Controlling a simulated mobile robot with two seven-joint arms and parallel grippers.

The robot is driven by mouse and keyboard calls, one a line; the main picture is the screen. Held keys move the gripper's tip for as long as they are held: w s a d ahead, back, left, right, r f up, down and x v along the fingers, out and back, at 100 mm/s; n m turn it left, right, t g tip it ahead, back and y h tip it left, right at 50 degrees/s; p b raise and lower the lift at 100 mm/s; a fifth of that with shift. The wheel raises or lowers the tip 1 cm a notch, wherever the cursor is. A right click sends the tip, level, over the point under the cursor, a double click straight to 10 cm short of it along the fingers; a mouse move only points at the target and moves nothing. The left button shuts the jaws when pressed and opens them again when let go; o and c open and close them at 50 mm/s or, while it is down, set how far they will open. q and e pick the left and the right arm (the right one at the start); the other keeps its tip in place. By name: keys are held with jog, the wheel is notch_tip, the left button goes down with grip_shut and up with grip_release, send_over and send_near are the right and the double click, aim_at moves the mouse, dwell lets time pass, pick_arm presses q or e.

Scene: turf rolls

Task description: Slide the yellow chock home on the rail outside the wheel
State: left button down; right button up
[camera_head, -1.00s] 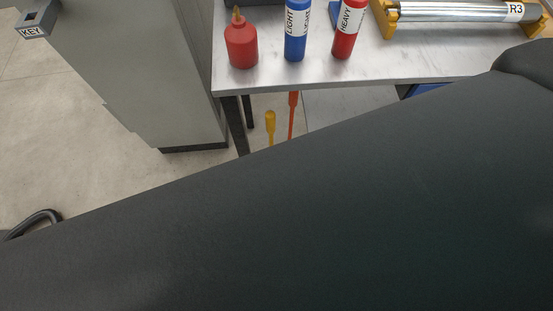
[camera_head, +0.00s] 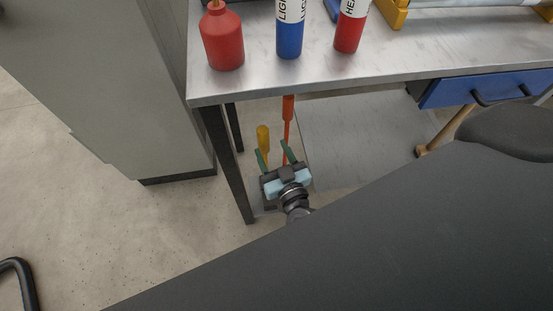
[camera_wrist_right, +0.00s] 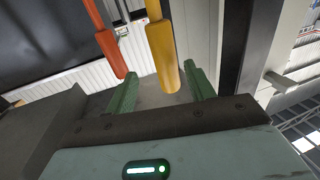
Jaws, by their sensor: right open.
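My right gripper (camera_head: 273,152), with green fingers, is low beside the bench leg and below the bench top. It is open. A yellow handle (camera_head: 263,138) stands just beyond its fingers. In the right wrist view the yellow handle (camera_wrist_right: 162,50) shows between the open fingers (camera_wrist_right: 157,65); I cannot tell whether they touch it. A red-orange handle (camera_head: 288,112) is beside it, and also shows in the wrist view (camera_wrist_right: 108,45) left of the yellow one. I cannot make out the yellow chock, rail or wheel. My left gripper is not in view.
The metal bench (camera_head: 300,75) carries a red bottle (camera_head: 222,42), a blue bottle (camera_head: 290,38) and a red bottle (camera_head: 349,33). A dark leg (camera_head: 228,165) stands left of my gripper. A blue drawer (camera_head: 480,88) is at right.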

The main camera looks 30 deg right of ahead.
aim_at(266, 145)
jog(key=shift+w+a+b, duration=0.15)
jog(key=shift+w+b, duration=0.05)
jog(key=shift+w, duration=1.15)
jog(key=shift+w+a+b, duration=0.1)
jog(key=shift+w+b, duration=0.05)
jog(key=shift+w, duration=1.8)
grip_shut()
jog(key=shift+r, duration=0.1)
